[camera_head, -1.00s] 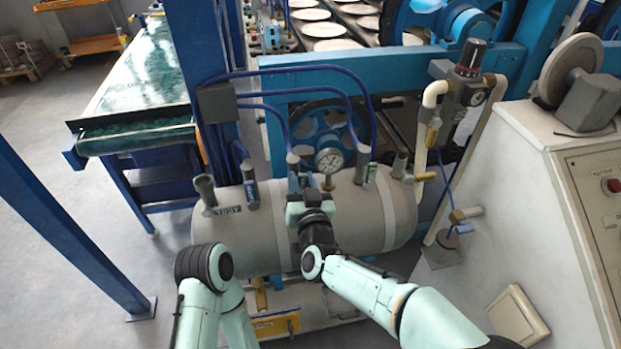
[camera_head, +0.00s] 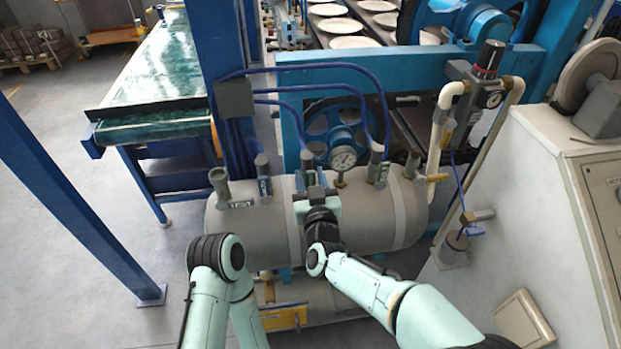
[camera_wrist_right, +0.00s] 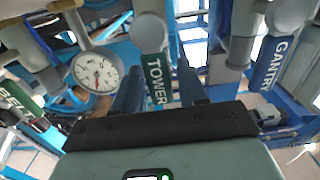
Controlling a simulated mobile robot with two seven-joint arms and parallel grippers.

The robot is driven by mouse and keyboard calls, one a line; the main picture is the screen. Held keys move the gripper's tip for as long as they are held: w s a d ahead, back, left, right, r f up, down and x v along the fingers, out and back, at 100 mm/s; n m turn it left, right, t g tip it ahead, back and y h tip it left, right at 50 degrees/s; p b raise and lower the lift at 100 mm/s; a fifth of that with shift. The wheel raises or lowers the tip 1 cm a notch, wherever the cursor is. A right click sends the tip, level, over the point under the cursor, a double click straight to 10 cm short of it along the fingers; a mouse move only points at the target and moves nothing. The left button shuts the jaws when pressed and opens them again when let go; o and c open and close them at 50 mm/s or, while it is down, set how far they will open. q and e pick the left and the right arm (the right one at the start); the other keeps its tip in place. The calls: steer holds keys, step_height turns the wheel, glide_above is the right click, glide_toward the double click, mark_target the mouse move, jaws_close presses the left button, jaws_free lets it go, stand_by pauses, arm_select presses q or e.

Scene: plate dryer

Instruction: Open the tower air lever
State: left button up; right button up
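I cannot tell whether either finger touches the lever. My left arm shows in the head view, but its gripper does not.
A pressure gauge (camera_wrist_right: 96,72) stands close to the left of the lever in the wrist view. The GANTRY lever (camera_wrist_right: 276,62) is to the right. In the head view, blue hoses (camera_head: 325,70) arch over the tank and a control cabinet (camera_head: 530,190) stands at right.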

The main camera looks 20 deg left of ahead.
stand_by(0.3)
steer(key=v, duration=1.3)
steer(key=shift+s+d+b, duration=0.15)
steer(key=shift+s+b, duration=0.05)
steer(key=shift+b, duration=0.1)
